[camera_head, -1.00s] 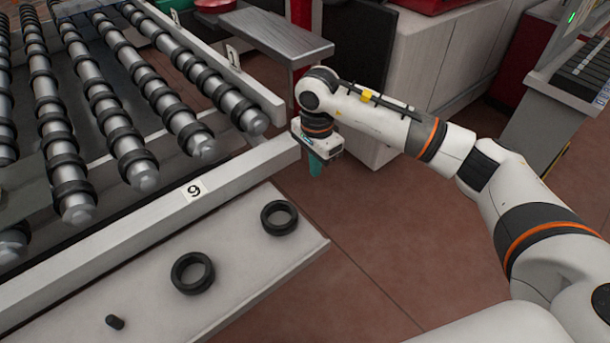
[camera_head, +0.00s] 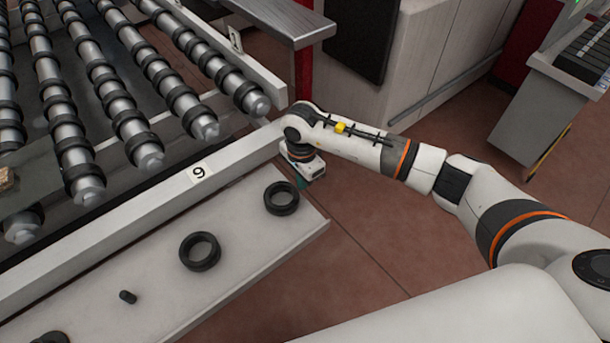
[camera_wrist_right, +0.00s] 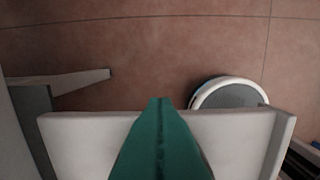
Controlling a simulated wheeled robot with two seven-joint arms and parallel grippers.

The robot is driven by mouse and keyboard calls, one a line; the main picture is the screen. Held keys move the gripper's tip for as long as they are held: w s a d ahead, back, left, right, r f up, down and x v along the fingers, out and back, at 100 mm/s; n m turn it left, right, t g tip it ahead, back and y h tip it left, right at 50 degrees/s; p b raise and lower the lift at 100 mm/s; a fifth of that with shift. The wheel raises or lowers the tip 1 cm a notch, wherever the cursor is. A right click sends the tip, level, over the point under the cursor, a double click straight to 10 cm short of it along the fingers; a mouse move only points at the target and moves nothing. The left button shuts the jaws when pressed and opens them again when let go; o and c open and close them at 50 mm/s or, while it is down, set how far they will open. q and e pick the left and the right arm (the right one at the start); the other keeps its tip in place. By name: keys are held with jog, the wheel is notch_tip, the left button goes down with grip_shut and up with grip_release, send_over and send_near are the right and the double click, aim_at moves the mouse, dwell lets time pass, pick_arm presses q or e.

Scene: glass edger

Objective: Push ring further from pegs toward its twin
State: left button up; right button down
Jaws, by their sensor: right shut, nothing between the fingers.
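Two black rings lie flat on the pale ledge in the head view: one (camera_head: 282,211) near its right end, the other (camera_head: 200,266) nearer the middle. A short dark peg (camera_head: 128,297) stands left of them. My right gripper (camera_head: 302,183) is shut and empty, pointing down just behind and right of the right-hand ring. Its fingertips are partly hidden, and I cannot tell whether they touch the ring. In the right wrist view the green fingers (camera_wrist_right: 160,108) are together over the pale ledge; no ring shows there. My left gripper is not in view.
The pale ledge (camera_head: 240,270) ends at the right above the red-brown floor (camera_head: 330,265). A raised rail with a "9" label (camera_head: 199,174) runs behind the rings, with rollers (camera_head: 130,120) beyond. A dark object (camera_head: 50,338) is cut off at bottom left.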

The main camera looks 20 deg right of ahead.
aim_at(273, 199)
jog(key=s+a+b, duration=0.1)
jog(key=a, duration=0.1)
jog(key=a+b, duration=0.1)
jog(key=a, duration=0.2)
jog(key=s+a+b, duration=0.1)
jog(key=a, duration=0.2)
jog(key=shift+s+f+b, duration=0.15)
jog(key=shift+s+b, duration=0.15)
jog(key=shift+s+a, duration=0.15)
jog(key=shift+a, duration=0.25)
jog(key=shift+d, duration=0.1)
